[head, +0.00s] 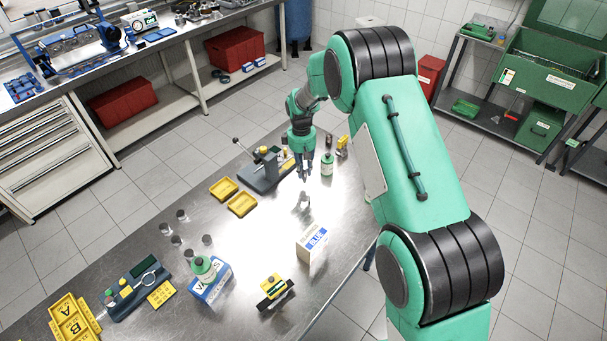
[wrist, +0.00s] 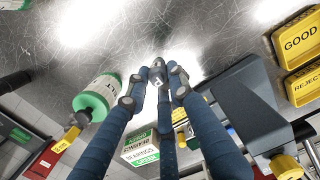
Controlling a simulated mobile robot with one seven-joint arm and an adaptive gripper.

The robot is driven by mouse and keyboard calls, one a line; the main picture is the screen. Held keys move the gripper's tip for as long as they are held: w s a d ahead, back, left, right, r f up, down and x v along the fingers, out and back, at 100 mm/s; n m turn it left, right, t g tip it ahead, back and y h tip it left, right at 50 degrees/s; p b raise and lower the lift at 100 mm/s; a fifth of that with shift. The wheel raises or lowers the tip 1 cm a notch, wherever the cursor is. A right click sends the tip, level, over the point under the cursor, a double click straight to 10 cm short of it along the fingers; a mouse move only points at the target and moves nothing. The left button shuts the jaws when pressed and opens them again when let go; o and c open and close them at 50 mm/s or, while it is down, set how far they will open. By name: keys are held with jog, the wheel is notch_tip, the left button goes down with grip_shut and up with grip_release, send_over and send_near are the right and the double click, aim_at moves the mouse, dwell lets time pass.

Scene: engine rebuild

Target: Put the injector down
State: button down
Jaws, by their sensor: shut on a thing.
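My gripper (head: 304,172) points down over the steel bench, beside the grey test stand and the green-and-white bottle. In the wrist view its blue fingers (wrist: 158,82) close together around a small metal piece (wrist: 157,66), which I take for the injector. Only a short grey end of it shows; the fingers hide the rest. The bright bench top lies beyond it, and I cannot tell whether the piece touches it. The yellow GOOD tray (wrist: 301,38) and REJECT tray (wrist: 306,80) lie to the right in the wrist view; in the head view two yellow trays (head: 241,205) lie left of my gripper.
The grey test stand (head: 264,174) with its lever is close on the left. The green-and-white bottle (head: 327,164) is close on the right. A white-and-blue box (head: 313,242) stands nearer the front edge. Bare bench (head: 250,240) lies between the trays and this box.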

jog(key=shift+f, duration=1.35)
jog(key=shift+f, duration=0.1)
jog(key=c, duration=1.5)
grip_release()
jog(key=shift+c, duration=0.2)
jog(key=r, duration=1.2)
jog(key=shift+w+a+r, duration=0.1)
jog(key=shift+w+a, duration=0.1)
jog(key=shift+w, duration=0.15)
